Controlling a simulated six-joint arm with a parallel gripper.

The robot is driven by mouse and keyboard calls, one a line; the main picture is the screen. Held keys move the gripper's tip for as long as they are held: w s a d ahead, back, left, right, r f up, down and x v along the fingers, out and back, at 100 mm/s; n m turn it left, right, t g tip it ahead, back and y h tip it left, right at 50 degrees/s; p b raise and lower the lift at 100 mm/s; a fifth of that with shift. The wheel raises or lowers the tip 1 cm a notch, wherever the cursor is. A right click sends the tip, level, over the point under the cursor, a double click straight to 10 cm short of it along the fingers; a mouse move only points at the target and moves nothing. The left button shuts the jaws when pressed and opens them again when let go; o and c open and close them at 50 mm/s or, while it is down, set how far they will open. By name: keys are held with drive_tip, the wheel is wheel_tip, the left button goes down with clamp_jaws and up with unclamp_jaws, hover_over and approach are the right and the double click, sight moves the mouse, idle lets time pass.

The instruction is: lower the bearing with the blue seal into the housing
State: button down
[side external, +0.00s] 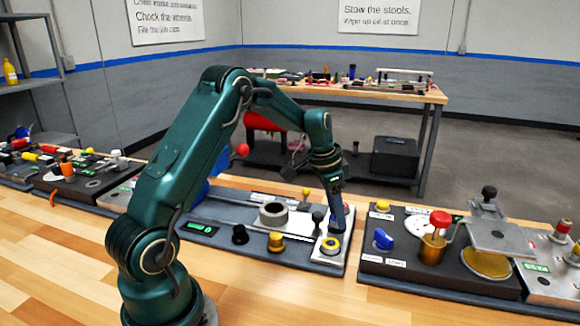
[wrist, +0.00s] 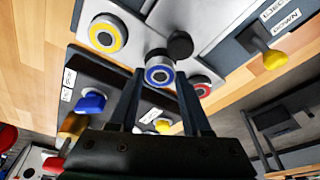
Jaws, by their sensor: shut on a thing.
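The bearing with the blue seal (wrist: 159,75) is a silver ring with a blue face, between my gripper's fingertips (wrist: 159,80) in the wrist view. My gripper (side external: 337,226) is shut on it, pointing down at the light plate. I cannot tell whether the bearing still touches the plate. A yellow-sealed bearing (side external: 330,245) sits beside my gripper, and also shows in the wrist view (wrist: 108,35). A red-sealed bearing (wrist: 202,85) is on the other side. A grey ring-shaped block (side external: 273,213), which looks like the housing, stands to the left on the same base.
A dark post (side external: 317,221) stands close to my gripper; a black knob (wrist: 180,45) shows in the wrist view. A black knob (side external: 240,234) and a brass knob (side external: 276,242) stand at the base's front. A neighbouring station with a blue knob (side external: 382,240) is to the right.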

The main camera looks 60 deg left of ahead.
sight(332, 218)
drive_tip(key=shift+r, duration=0.45)
drive_tip(key=shift+r, duration=2.9)
drive_tip(key=shift+s+f, duration=0.1)
drive_tip(key=shift+f, duration=0.05)
drive_tip(key=shift+s+a, duration=0.15)
drive_tip(key=shift+s, duration=0.2)
drive_tip(key=s+a+r+n+y, duration=0.15)
drive_tip(key=s+a+n, duration=0.35)
drive_tip(key=s+a, duration=0.5)
drive_tip(key=shift+d+f, duration=0.15)
drive_tip(key=shift+f, duration=2.65)
